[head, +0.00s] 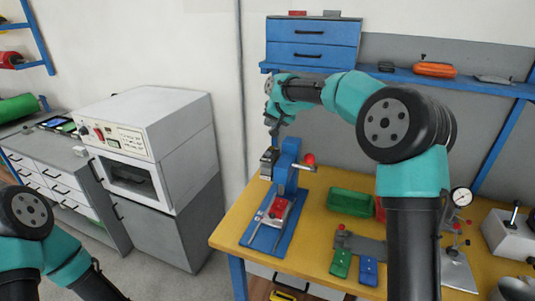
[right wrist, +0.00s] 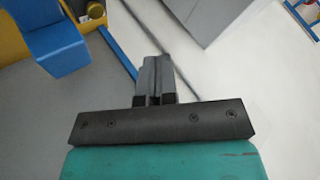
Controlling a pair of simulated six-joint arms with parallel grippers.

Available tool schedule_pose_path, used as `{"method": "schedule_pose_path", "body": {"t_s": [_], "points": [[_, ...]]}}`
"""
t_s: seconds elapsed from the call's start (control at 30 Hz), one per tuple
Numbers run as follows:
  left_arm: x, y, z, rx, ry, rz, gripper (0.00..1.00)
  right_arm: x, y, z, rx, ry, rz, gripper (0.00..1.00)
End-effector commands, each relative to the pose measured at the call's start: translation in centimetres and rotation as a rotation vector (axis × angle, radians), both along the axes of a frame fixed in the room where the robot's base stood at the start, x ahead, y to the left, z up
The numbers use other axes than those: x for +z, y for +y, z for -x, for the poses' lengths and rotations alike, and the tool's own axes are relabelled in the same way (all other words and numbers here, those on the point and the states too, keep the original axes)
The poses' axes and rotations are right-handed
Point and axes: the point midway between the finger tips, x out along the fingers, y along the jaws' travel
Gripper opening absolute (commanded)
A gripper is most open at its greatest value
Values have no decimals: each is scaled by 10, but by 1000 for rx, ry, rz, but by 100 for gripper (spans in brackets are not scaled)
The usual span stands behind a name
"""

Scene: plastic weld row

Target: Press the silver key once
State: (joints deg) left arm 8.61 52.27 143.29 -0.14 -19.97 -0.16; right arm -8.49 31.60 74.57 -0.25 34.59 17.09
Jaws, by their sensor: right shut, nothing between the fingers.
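I cannot pick out a silver key for certain in either view. A blue block, likely part of the press, shows at the upper left there. My left gripper is outside the head view.
A white oven-like machine (head: 145,140) with small red controls stands on a grey cabinet at the left. The yellow table (head: 235,215) also holds a green bin (head: 350,201), green and blue blocks and a dial gauge (head: 461,197). Blue drawers (head: 312,55) stand behind my right arm.

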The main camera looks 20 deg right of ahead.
Motion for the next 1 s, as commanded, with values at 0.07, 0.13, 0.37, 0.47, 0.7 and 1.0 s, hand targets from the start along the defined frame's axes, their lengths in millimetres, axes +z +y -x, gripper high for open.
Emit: {"method": "schedule_pose_path", "body": {"t_s": [0.07,0.13,0.37,0.47,0.7,1.0], "points": [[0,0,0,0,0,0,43,-2,0,0,1,1,0,0],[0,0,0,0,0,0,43,-5,0,0,0,1,-1,0],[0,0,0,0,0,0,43,-24,1,0,1,3,-1,0],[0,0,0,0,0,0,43,-35,0,0,0,4,-1,0],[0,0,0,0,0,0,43,-63,0,0,0,3,0,0],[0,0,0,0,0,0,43,-86,0,0,1,1,0,0]]}}
